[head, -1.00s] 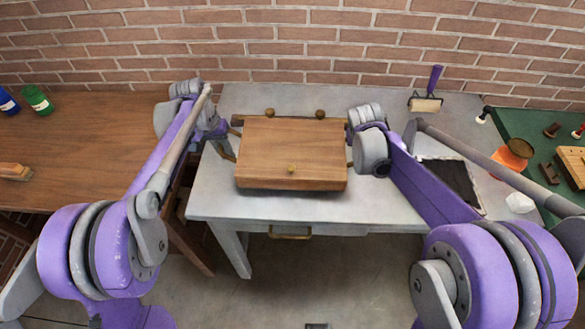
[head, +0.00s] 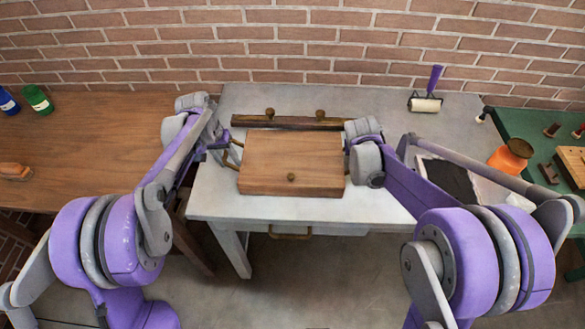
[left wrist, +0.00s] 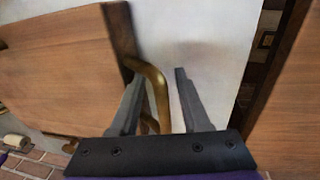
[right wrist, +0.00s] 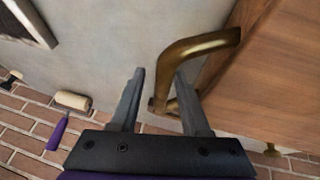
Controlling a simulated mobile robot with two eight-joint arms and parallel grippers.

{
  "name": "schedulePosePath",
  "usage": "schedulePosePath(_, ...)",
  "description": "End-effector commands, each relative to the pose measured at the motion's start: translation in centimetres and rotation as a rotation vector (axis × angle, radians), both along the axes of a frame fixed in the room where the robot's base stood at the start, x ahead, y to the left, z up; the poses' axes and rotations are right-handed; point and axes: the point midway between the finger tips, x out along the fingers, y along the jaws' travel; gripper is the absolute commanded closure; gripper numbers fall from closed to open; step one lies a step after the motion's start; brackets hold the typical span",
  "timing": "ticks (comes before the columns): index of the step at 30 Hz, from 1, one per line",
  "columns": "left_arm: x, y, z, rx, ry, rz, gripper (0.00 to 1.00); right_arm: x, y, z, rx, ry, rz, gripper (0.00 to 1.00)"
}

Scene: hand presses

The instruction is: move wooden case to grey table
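The wooden case (head: 291,160) lies flat, apparently resting on the grey table (head: 215,190), with a brass knob on its near side. A brass handle shows on each side of it: the left one in the left wrist view (left wrist: 155,85), the right one in the right wrist view (right wrist: 200,43). My left gripper (left wrist: 156,76) is open beside the left handle, which passes close to one finger. My right gripper (right wrist: 160,73) is open, with the right handle close to its right finger. In the head view my right fingers are mostly hidden behind the arm.
A dark wooden bar with two knobs (head: 280,121) lies behind the case. A roller with a purple handle (head: 425,104) and a dark framed plate (head: 447,178) are on the table's right. A brown table (head: 90,150) stands left, a green one (head: 517,128) with an orange jar (head: 511,155) right.

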Motion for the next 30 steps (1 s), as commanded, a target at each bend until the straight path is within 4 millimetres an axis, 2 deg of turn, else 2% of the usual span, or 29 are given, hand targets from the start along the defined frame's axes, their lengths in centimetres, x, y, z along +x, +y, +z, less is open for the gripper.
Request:
schedulePosePath(13, 0.0, 0.0, 0.0, 0.0, 0.0, 0.0, 0.53, 0.0, 0.0, 0.0, 0.0, 0.0, 0.0, 0.53)
schedulePosePath(17, 0.0, 0.1, 0.7, 0.0, 0.0, 0.0, 0.53, 0.0, 0.0, 0.0, 0.0, 0.0, 0.0, 0.53)
schedulePosePath(20, -0.1, 0.4, 2.1, 0.0, 0.0, 0.0, 0.53, 0.0, 0.0, 0.0, 0.0, 0.0, 0.0, 0.53)
schedulePosePath(30, -0.5, 1.7, 9.1, -0.001, 0.0, 0.001, 0.53, 0.0, 0.0, 0.0, 0.0, 0.0, 0.0, 0.53)
